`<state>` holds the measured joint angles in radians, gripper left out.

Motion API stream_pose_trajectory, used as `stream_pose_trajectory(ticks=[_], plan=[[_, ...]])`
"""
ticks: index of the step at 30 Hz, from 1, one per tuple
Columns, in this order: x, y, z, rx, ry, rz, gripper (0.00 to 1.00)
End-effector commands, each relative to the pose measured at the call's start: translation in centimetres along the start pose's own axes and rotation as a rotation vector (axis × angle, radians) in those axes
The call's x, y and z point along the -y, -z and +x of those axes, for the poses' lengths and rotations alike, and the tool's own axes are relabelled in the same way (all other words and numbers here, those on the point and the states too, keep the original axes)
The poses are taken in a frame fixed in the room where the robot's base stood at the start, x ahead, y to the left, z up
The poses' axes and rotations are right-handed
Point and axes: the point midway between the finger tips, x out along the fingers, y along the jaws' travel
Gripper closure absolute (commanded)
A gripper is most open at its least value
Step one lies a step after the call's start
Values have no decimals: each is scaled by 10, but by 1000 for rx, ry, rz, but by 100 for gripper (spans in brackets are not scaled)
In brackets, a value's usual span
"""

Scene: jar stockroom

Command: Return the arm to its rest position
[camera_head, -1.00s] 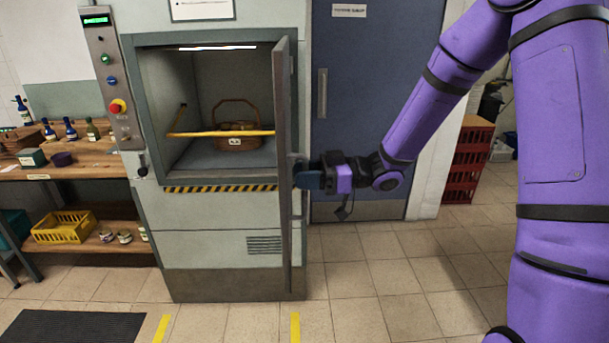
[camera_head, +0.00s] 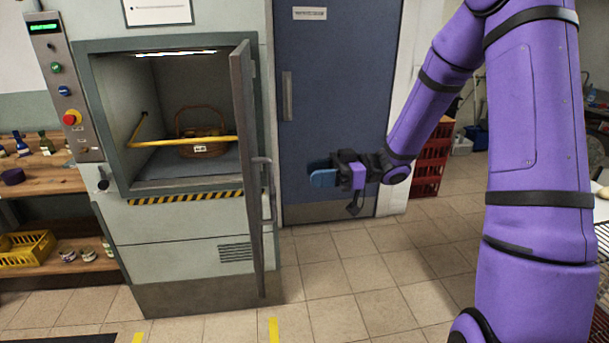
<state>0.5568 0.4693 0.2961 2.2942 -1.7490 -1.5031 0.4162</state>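My purple arm reaches down from the upper right of the head view, with its forearm angled to the left. My gripper (camera_head: 322,175) is at the arm's end, in front of the blue door and to the right of the open lift door (camera_head: 246,165). It is apart from that door's handle (camera_head: 262,161). The fingers show side-on as a bluish shape, and I cannot tell whether they are open or shut. I see nothing hanging from them.
The lift cabinet (camera_head: 165,245) holds a wicker basket (camera_head: 201,146) behind a yellow bar (camera_head: 185,140). A shelf (camera_head: 45,183) with bottles stands at the left. Red crates (camera_head: 432,160) stand beyond the blue door (camera_head: 330,90). The tiled floor (camera_head: 340,270) ahead is clear.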

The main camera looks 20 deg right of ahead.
Motion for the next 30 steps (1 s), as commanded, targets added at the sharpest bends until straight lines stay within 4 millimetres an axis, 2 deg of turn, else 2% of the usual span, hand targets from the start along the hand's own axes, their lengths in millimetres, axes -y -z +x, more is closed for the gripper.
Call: stream_pose_trajectory(ticks=[15,19,25,30], plan=[[0,0,-2,1,-1,-1,62],[-5,4,2,44,-44,-27,62],[-34,22,10,256,-295,-140,62],[-54,51,-2,452,-577,-214,62]])
